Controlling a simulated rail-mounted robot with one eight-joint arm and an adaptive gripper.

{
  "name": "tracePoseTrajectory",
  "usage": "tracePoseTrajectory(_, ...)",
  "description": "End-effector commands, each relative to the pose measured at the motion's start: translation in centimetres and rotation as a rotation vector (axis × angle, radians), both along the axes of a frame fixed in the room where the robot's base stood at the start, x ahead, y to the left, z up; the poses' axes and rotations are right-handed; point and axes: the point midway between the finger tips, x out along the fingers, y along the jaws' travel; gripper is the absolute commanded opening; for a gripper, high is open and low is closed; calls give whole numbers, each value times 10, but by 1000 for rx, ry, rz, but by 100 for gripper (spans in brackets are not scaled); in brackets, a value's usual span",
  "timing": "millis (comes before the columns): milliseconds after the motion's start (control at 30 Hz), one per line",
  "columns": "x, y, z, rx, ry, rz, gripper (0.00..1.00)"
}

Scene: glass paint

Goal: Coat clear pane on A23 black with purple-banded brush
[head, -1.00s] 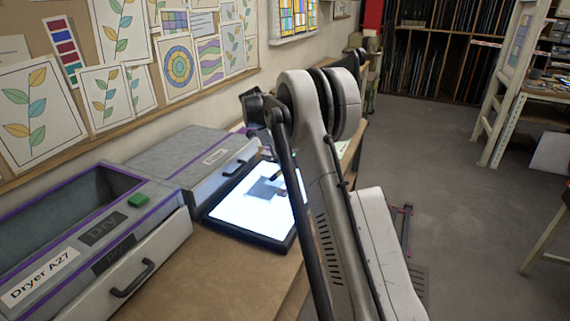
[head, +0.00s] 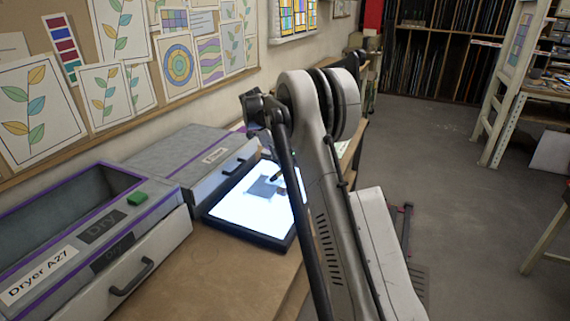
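A lit white panel (head: 240,211) in a black frame lies on the bench at the centre; I can read no A23 label on it. A small grey, roughly square pane (head: 262,188) lies on its lit surface, towards the far right part. A small dark shape (head: 277,178) shows over the pane's far edge; I cannot tell whether it is a brush or part of my gripper. My arm hides the panel's right side. I cannot make out my gripper's fingers, the purple band of a brush, or black paint.
An open grey box labelled Dryer A27 (head: 150,259), with purple trim, a green button (head: 137,199) and a drawer handle, stands at the left. A closed grey case (head: 180,155) stands behind it. Bare bench (head: 205,280) lies in front of the panel.

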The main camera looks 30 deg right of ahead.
Motion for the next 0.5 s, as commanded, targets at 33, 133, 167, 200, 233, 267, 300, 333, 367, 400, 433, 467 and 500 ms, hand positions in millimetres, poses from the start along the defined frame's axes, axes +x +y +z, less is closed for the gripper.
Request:
tracePoseTrajectory(33,0,0,-1,0,0,0,0)
tracePoseTrajectory(133,0,0,-2,0,0,0,0)
tracePoseTrajectory(167,0,0,-1,0,0,0,0)
tracePoseTrajectory(200,0,0,-1,0,0,0,0)
tracePoseTrajectory(233,0,0,-1,0,0,0,0)
tracePoseTrajectory(267,0,0,-1,0,0,0,0)
tracePoseTrajectory(300,0,0,-1,0,0,0,0)
tracePoseTrajectory(333,0,0,-1,0,0,0,0)
tracePoseTrajectory(367,1,-1,-1,0,0,0,0)
tracePoseTrajectory(400,1,-2,-1,0,0,0,0)
tracePoseTrajectory(433,2,-3,-1,0,0,0,0)
tracePoseTrajectory(467,3,-4,-1,0,0,0,0)
tracePoseTrajectory(500,4,-6,-1,0,0,0,0)
